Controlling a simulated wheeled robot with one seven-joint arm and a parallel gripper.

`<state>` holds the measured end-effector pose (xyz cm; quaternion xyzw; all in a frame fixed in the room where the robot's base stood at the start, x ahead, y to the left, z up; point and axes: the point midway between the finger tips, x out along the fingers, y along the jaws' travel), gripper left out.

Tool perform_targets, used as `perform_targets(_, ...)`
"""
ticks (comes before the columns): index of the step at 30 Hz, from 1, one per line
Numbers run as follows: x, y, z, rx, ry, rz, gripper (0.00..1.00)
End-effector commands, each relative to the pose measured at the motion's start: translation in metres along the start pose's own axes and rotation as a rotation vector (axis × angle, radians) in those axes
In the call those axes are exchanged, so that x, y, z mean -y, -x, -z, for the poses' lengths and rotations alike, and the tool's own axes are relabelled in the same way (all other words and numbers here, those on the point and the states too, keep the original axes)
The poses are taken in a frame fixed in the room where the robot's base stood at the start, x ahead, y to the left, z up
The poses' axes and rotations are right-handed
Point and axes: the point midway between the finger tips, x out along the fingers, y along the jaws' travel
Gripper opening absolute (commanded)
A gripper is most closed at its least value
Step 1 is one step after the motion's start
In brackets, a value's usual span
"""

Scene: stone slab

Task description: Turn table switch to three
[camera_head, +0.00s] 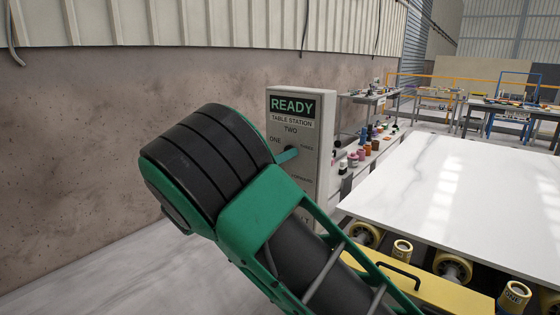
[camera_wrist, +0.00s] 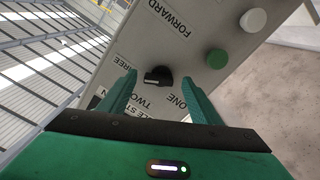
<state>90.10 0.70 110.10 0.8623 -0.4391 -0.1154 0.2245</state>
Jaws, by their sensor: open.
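The grey control panel (camera_head: 318,165) stands by the wall, with a READY display and a switch marked ONE, TWO and THREE. Its black switch knob (camera_wrist: 158,76) shows in the wrist view below the FORWARD label. I cannot tell for sure which number it points to. My gripper (camera_wrist: 159,84) is open, with one green finger on each side of the knob; I see no clear contact. In the head view my gripper (camera_head: 288,155) is at the panel's face, and the knob is hidden there.
A green button (camera_wrist: 216,58) and a white button (camera_wrist: 253,20) sit on the panel beside the knob. A white stone slab (camera_head: 455,195) lies on a roller table at the right. The concrete wall (camera_head: 70,150) is behind my arm.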

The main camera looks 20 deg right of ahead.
Motion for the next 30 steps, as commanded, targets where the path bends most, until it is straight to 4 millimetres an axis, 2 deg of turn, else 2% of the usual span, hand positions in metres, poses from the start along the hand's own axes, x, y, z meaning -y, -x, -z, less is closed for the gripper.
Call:
perform_targets(9, 0.002, 0.059, 0.000, 0.000, 0.002, 0.006, 0.58)
perform_targets(15, 0.002, 0.087, -0.001, 0.000, 0.003, 0.004, 0.58)
perform_targets(21, 0.002, 0.098, -0.002, 0.002, 0.002, 0.003, 0.58)
perform_targets(30, 0.002, 0.097, -0.002, 0.004, 0.003, 0.003, 0.58)
